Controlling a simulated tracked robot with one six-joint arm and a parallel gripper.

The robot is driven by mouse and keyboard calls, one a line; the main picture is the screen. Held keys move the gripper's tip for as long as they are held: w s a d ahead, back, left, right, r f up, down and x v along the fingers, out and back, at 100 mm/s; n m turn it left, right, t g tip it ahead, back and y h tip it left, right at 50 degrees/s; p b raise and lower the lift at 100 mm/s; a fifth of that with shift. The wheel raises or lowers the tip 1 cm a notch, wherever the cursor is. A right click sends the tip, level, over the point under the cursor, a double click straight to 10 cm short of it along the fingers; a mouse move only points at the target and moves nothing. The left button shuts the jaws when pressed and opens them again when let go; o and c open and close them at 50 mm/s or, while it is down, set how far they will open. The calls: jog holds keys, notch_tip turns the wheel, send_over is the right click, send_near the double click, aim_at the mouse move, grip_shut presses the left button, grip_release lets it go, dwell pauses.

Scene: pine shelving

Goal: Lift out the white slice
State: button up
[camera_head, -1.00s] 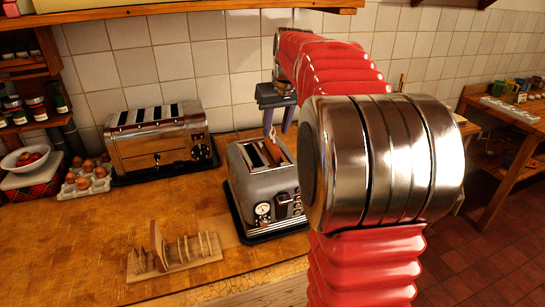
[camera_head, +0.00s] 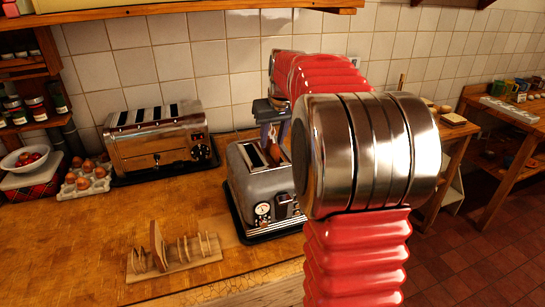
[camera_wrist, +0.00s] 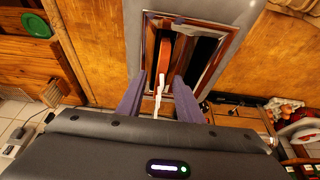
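The grey toaster (camera_head: 262,187) stands on a dark tray on the counter, its two slots facing up. In the head view my gripper (camera_head: 272,136) hangs over the toaster's back part, partly hidden by my arm.
A chrome toaster (camera_head: 160,148) stands left along the tiled wall. A wooden rack (camera_head: 180,258) with a slice in it lies at the counter's front. An egg tray (camera_head: 85,184) and a bowl (camera_head: 25,158) are far left. The counter between the rack and the toasters is clear.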

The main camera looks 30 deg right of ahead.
jog(key=shift+c, duration=0.2)
grip_shut()
dwell(0.4)
